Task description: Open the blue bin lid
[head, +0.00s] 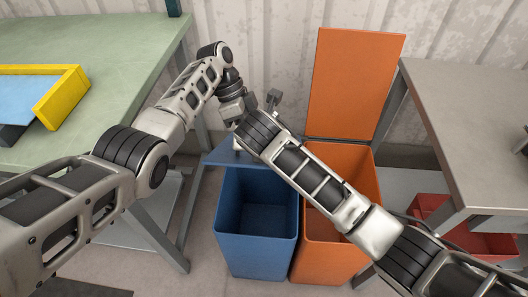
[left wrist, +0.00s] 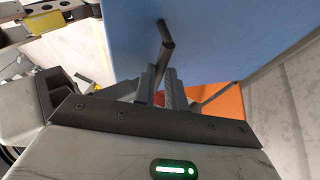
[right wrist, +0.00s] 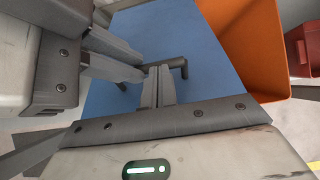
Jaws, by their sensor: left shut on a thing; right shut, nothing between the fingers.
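The blue bin (head: 255,220) stands on the floor, its inside exposed in the head view. Its blue lid (head: 222,153) is raised at the back edge, mostly hidden by my right wrist. In the left wrist view the lid (left wrist: 215,35) fills the top, with a dark bar handle (left wrist: 165,42). My left gripper (left wrist: 162,90) is shut on this handle. In the right wrist view the handle (right wrist: 181,66) lies across the lid (right wrist: 205,60). My right gripper (right wrist: 158,86) is shut and empty close beside it; contact is unclear. The left fingers come in from the left there.
An orange bin (head: 325,255) stands right against the blue one, its orange lid (head: 352,85) upright by the wall. A green table (head: 110,50) is on the left, a grey table (head: 470,110) on the right. A red bin (head: 480,243) sits under the grey table. My forearms cross closely.

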